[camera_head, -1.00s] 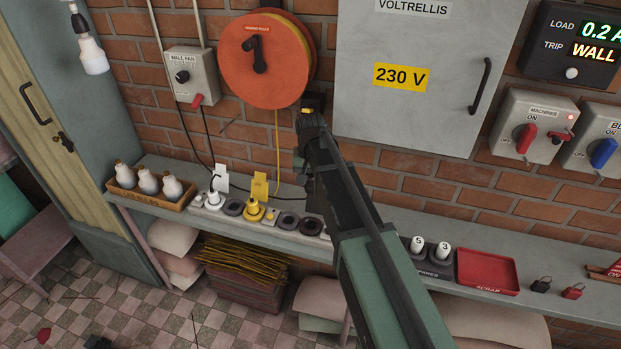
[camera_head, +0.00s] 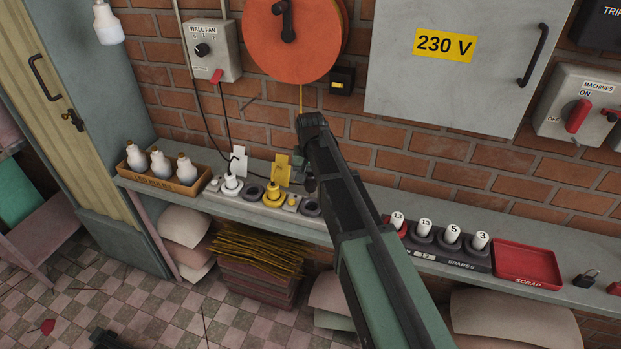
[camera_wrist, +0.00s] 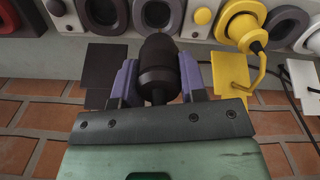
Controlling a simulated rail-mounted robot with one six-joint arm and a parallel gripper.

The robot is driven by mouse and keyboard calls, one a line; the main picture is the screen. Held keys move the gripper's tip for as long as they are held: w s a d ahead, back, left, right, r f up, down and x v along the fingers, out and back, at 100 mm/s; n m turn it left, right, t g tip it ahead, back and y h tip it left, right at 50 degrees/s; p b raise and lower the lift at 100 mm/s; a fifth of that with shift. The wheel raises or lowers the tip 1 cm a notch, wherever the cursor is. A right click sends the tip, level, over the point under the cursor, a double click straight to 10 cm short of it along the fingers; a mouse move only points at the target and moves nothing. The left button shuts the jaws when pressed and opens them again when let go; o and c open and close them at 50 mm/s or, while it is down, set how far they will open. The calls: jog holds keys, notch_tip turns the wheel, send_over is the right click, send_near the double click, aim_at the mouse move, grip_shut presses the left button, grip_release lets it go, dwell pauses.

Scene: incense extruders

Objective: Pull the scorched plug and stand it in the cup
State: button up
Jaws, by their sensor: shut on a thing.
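A black, rounded plug (camera_wrist: 158,58) stands between the purple fingers of my gripper (camera_wrist: 158,76) in the wrist view. My gripper is shut on it. A dark square tag (camera_wrist: 104,66) hangs beside it at the left. Behind the plug is a socket strip with two empty-looking grey sockets, one straight behind the plug (camera_wrist: 157,11) and one to its left (camera_wrist: 104,12). The plug seems apart from both. In the head view my arm hides most of the gripper and the plug. I cannot pick out the cup or see scorch marks.
A yellow plug (camera_head: 273,190) with a tag and a white plug (camera_head: 232,183) sit in the strip. Right of my arm stand a spares block (camera_head: 455,257) with numbered white pieces and a red scrap tray (camera_head: 528,264). A bottle box (camera_head: 160,183) stands at the left.

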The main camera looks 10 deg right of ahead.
aim_at(312, 190)
jog(key=shift+s+d+f, duration=0.1)
jog(key=shift+d+f, duration=0.1)
jog(key=shift+f, duration=0.1)
notch_tip(312, 190, down, 5)
jog(key=b, duration=0.5)
jog(key=shift+r, duration=0.1)
jog(key=shift+f+b, duration=1.45)
jog(key=shift+b, duration=0.1)
jog(key=o, duration=1)
notch_tip(312, 190, up, 11)
jog(key=p, duration=1.1)
jog(key=shift+r, duration=0.1)
jog(key=s+n, duration=0.3)
jog(key=s, duration=1.9)
jog(key=shift+s+f, duration=0.2)
jog(key=shift+s, duration=0.2)
